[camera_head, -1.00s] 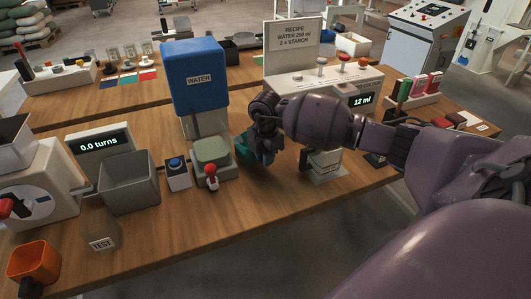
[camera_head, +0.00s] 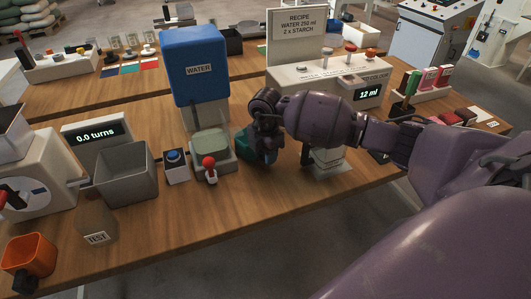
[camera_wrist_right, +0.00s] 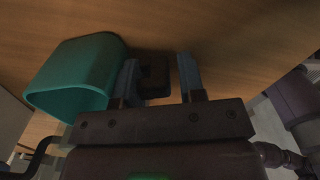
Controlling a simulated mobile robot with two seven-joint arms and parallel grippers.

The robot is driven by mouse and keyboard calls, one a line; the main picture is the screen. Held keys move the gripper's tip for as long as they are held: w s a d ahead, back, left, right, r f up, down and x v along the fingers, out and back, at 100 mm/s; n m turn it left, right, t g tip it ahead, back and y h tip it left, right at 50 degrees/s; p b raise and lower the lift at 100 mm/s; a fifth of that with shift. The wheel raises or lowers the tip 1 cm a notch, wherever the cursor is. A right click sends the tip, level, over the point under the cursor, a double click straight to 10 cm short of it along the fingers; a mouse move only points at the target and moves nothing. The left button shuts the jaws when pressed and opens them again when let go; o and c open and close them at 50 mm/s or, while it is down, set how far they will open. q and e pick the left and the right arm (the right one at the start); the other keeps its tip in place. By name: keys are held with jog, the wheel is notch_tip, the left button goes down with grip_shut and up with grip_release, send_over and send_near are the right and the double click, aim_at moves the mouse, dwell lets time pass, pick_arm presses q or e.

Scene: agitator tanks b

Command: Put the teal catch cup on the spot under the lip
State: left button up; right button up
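The teal catch cup (camera_head: 243,142) is on the wooden bench right of the water dispenser, partly hidden by my right gripper (camera_head: 266,140). In the right wrist view the cup (camera_wrist_right: 75,80) lies left of the fingers, its mouth facing lower left in the picture. The right gripper (camera_wrist_right: 160,82) has its two fingers apart, with a dark block (camera_wrist_right: 153,76), apparently the cup's handle, between them. A gap shows between the block and the right finger. I cannot make out the lip or the spot under it for certain. My left gripper is out of view.
The blue water dispenser (camera_head: 196,66) and a red-knobbed valve (camera_head: 208,162) stand left of the cup. A grey bin (camera_head: 127,174), orange cup (camera_head: 30,258) and TEST label (camera_head: 96,238) are further left. The recipe console (camera_head: 318,78) stands behind. The bench front centre is clear.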

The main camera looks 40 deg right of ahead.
jog(key=shift+o, duration=0.3)
jog(key=shift+r, duration=0.35)
notch_tip(320, 180, up, 6)
jog(key=shift+f+p, duration=0.1)
jog(key=shift+p, duration=0.3)
notch_tip(320, 180, up, 6)
jog(key=shift+f, duration=0.1)
